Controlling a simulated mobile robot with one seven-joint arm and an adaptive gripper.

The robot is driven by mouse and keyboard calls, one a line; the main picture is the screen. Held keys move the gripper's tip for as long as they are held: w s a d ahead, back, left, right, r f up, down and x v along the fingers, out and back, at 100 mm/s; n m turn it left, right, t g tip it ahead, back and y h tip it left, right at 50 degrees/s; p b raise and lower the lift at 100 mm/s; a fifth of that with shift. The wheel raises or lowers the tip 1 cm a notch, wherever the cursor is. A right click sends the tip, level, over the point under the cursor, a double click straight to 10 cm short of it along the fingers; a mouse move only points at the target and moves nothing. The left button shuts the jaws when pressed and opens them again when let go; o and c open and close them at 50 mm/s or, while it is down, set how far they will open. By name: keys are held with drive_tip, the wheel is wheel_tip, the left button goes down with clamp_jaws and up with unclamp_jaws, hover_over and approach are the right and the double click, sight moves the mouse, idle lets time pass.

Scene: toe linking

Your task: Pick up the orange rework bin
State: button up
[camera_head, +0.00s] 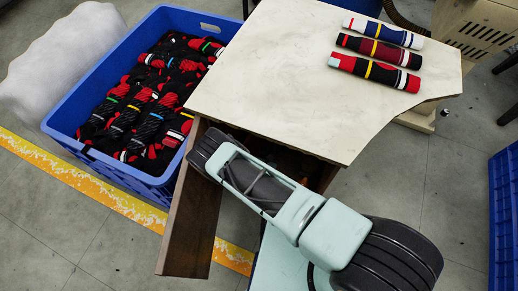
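I see no orange rework bin that I can make out in this view. Behind my arm, under the table edge, there is a dark recess with a faint brownish patch, too small and covered to identify. My pale green and black arm reaches from the lower right up to the table's front left edge. Its far dark end is beside the table's corner. My gripper's fingers do not show; they are out of sight beyond or below the arm.
A pale-topped table (290,70) holds three rolled sock bundles (375,55) at its far right. A blue crate (115,168) full of dark and red socks stands left. A brown wooden panel (190,225) stands below the table. Another blue crate (504,215) is at right.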

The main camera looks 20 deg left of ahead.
clamp_jaws()
drive_tip(key=shift+s+r, duration=0.15)
drive_tip(key=shift+r, duration=0.15)
idle(0.5)
